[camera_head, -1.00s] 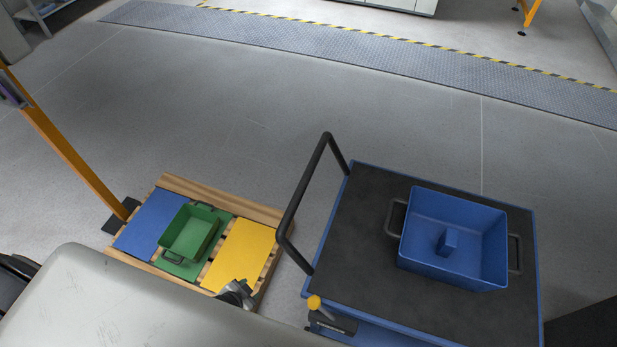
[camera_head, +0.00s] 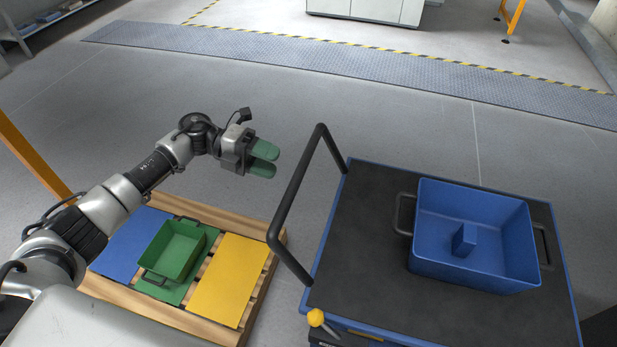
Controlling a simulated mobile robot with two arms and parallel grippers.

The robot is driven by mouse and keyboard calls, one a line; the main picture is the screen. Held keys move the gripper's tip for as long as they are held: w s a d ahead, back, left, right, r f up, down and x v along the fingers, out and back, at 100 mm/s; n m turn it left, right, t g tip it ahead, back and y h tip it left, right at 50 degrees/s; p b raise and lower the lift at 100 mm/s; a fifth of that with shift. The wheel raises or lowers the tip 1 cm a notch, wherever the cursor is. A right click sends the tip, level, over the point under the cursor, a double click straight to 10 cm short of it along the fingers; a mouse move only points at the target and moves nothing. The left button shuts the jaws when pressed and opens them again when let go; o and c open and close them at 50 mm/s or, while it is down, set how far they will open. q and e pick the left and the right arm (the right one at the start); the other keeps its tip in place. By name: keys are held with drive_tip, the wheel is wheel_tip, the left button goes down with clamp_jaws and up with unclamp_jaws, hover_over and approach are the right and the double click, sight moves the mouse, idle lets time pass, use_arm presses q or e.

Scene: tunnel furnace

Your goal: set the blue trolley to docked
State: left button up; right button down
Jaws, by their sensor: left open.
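The blue trolley (camera_head: 347,225) stands at the right, with a dark top, a blue rim and a black push handle (camera_head: 297,190) on its left side. A blue bin (camera_head: 425,262) with a small blue block (camera_head: 464,240) inside sits on its top. A lever with a yellow knob (camera_head: 315,317) shows at the trolley's near left corner. My left gripper (camera_head: 263,160) is open and empty, with green fingertips pointing right, just left of the push handle and apart from it in the picture. My right gripper is not in view.
A wooden pallet (camera_head: 272,236) stands left of the trolley with a blue panel (camera_head: 126,243), a green bin (camera_head: 178,252) and a yellow panel (camera_head: 229,280). An orange post (camera_head: 30,153) rises at the left. The floor behind the trolley is clear up to a grey textured strip (camera_head: 300,50).

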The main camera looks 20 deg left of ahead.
use_arm(q)
drive_tip(key=d+f+p, duration=0.1)
drive_tip(key=d+p, duration=0.1)
drive_tip(key=d, duration=0.7)
drive_tip(key=shift+s+f, duration=0.15)
drive_tip(key=shift+f, duration=0.2)
drive_tip(key=shift+c, duration=0.3)
clamp_jaws()
